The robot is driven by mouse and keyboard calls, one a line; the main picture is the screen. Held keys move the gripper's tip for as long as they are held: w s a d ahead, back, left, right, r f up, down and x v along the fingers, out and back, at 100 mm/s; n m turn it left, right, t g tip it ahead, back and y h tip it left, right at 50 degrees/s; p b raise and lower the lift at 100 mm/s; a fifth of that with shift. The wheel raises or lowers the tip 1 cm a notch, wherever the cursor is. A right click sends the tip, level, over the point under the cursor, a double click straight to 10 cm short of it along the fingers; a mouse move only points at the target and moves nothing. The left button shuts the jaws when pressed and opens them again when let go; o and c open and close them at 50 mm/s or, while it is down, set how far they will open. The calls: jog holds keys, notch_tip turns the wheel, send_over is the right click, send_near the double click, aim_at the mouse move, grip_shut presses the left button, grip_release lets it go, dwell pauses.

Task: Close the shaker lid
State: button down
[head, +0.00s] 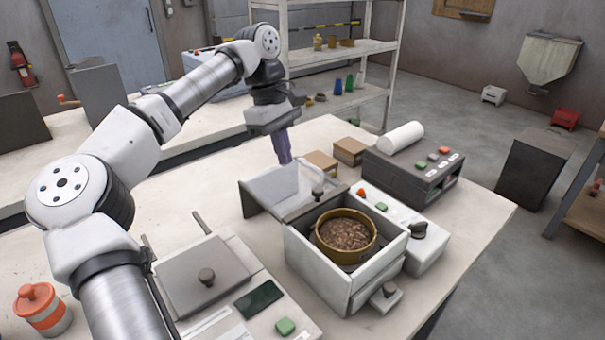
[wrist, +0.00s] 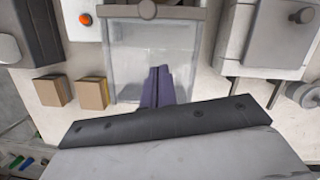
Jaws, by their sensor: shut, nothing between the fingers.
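The shaker is a white box (head: 318,266) on the bench, with a round brass sieve (head: 321,246) of brown pellets inside. Its lid (head: 272,189) is swung open and leans up and back at the rear side, its pale inner face showing, with a dark knob (head: 318,189) near it. In the wrist view the lid (wrist: 150,50) is a pale framed panel. My gripper (head: 285,160) has purple fingers pointing down, held together and empty, just behind the open lid. In the wrist view the fingers (wrist: 157,75) overlap the lid's lower edge; whether they touch it I cannot tell.
A grey control box (head: 415,165) and two small cardboard boxes (head: 349,151) stand behind and right of the shaker. A balance with a grey cover (head: 203,275) is at the left. An orange-lidded jar (head: 42,310) sits at the front left. Some bench around the shaker is bare.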

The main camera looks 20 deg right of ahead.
aim_at(308, 198)
jog(key=x, duration=0.3)
jog(key=shift+f, duration=0.35)
jog(key=shift+s+d+f+p, duration=0.1)
jog(key=shift+s+d+p, duration=0.3)
jog(key=shift+s+d, duration=0.35)
jog(key=shift+s+d+f+p, duration=0.15)
jog(key=shift+s+d+p, duration=0.3)
jog(key=shift+s, duration=0.5)
jog(key=s+d+b, duration=0.2)
jog(key=s, duration=0.6)
jog(key=s+d+b, duration=0.2)
jog(key=s+d, duration=0.1)
jog(key=s, duration=0.4)
jog(key=shift+s+d+b, duration=0.35)
jog(key=shift+s, duration=0.05)
